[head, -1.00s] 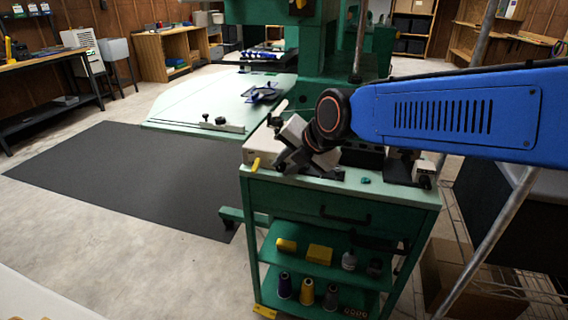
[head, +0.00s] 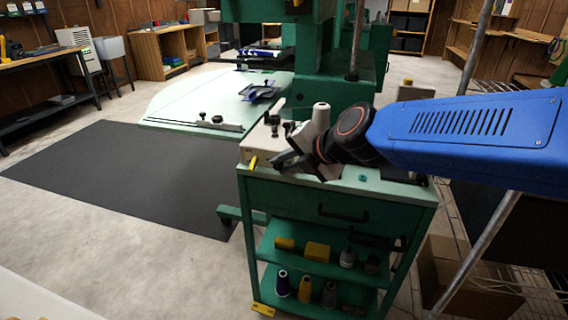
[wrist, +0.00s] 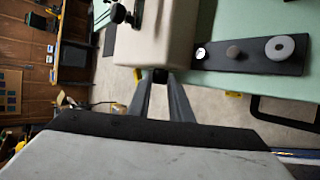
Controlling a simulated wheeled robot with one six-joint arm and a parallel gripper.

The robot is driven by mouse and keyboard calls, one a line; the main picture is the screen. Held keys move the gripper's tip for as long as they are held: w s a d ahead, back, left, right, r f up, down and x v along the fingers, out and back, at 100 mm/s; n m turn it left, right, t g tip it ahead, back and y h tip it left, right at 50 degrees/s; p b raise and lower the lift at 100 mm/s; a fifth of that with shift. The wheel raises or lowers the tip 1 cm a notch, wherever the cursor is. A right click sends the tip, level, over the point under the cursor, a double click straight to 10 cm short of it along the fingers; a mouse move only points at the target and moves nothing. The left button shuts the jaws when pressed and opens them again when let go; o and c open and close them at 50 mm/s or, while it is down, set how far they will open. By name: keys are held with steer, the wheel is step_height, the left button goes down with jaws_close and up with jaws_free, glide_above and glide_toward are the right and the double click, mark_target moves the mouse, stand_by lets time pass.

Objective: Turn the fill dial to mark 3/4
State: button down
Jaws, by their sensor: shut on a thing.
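A cream box (head: 257,151) stands on the left end of a green cart top. It also shows at the top of the wrist view (wrist: 155,38). A small black knob (wrist: 160,75), which looks like the fill dial, sits on the box's near face. My gripper (wrist: 160,84) has its two dark fingers closed around this knob. In the head view my gripper (head: 277,161) is at the front of the box and hides the knob. No dial marks or pointer can be read in either view.
A dark plate (wrist: 290,65) with several round pieces lies right of the box on the cart top (head: 390,186). A black drawer handle (head: 343,215) juts from the cart front. Cones and yellow blocks fill the lower shelves. A green machine stands behind.

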stand_by(0.4)
steer(key=c, duration=1.6)
jaws_free()
steer(key=shift+w+a+r+n+g+h, duration=0.15)
steer(key=shift+g+h, duration=0.1)
steer(key=shift+h, duration=0.25)
steer(key=shift+s+a+n+g+h, duration=0.15)
steer(key=shift+g+h, duration=0.1)
steer(key=shift+h, duration=0.25)
